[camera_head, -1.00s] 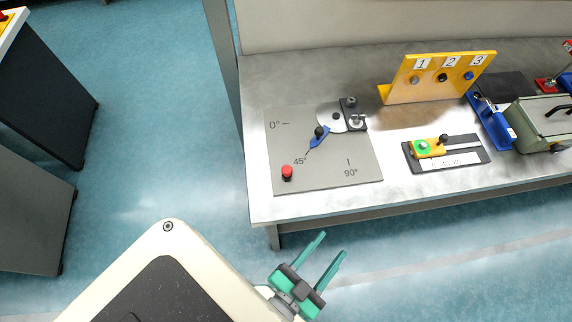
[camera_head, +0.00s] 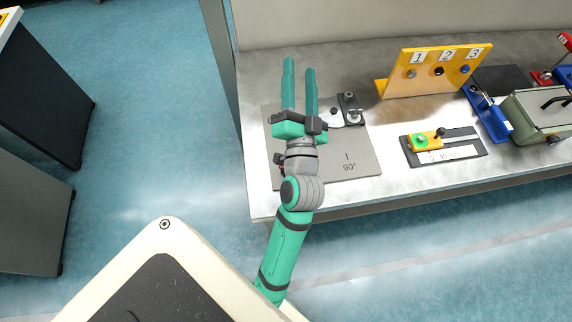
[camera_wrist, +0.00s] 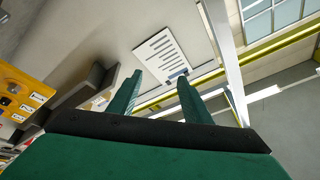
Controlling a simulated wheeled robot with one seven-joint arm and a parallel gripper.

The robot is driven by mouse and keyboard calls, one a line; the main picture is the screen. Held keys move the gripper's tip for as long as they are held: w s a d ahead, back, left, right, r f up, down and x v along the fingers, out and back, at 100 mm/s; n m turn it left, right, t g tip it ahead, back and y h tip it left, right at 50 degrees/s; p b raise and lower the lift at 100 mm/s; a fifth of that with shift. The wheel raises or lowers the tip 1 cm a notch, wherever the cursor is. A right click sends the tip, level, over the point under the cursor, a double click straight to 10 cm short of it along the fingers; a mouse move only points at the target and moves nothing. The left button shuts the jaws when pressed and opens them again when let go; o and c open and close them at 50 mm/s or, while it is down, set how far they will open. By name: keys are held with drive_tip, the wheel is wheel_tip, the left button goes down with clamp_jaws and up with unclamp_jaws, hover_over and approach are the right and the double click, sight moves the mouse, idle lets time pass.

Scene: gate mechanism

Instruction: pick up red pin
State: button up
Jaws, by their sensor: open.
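My gripper (camera_head: 300,68) is open and empty, raised over the grey angle plate (camera_head: 352,172), with its fingers pointing toward the back of the table. The red pin is almost wholly hidden behind my wrist at the plate's front left; only a small sliver of red seems to show there. The blue pointer and most of the angle marks are also hidden by my gripper. In the wrist view the two green fingers (camera_wrist: 159,80) are apart with nothing between them, and the red pin is not in view.
A black slider fixture (camera_head: 462,153) with a yellow block lies to the right. A blue clamp (camera_head: 490,118) and a grey-green box (camera_head: 540,118) stand farther right. A grey partition (camera_head: 222,70) edges the table's left.

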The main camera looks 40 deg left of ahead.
drive_tip(key=s+a+r+n+g+y, duration=0.2)
drive_tip(key=a+r+n+g+y, duration=0.3)
drive_tip(key=a+r+g, duration=0.15)
drive_tip(key=s+a+n+g+h, duration=0.3)
drive_tip(key=s+a+n+g, duration=0.7)
drive_tip(key=s+n+g, duration=0.15)
drive_tip(key=s+d+f+n+h, duration=0.1)
drive_tip(key=d+f+n+h, duration=0.1)
drive_tip(key=d+f+h, duration=0.85)
drive_tip(key=w+d+f+h, duration=0.1)
drive_tip(key=d+f, duration=0.1)
drive_tip(key=d, duration=0.2)
drive_tip(key=w+d+f+m+t+h, duration=0.1)
drive_tip(key=d+h, duration=0.1)
drive_tip(key=d, duration=0.2)
drive_tip(key=w+d+f+h, duration=0.1)
drive_tip(key=d+f+h, duration=0.1)
drive_tip(key=d, duration=0.2)
drive_tip(key=shift+w+f+m, duration=0.25)
drive_tip(key=shift+w+f, duration=0.1)
drive_tip(key=shift+w, duration=0.05)
wheel_tip(320, 180, down, 4)
drive_tip(key=shift+a+r, duration=0.1)
drive_tip(key=shift+r, duration=0.1)
drive_tip(key=shift+s+a+f, duration=0.1)
drive_tip(key=shift+f, duration=1.5)
drive_tip(key=shift+s+a+f, duration=0.1)
drive_tip(key=shift+f, duration=1.45)
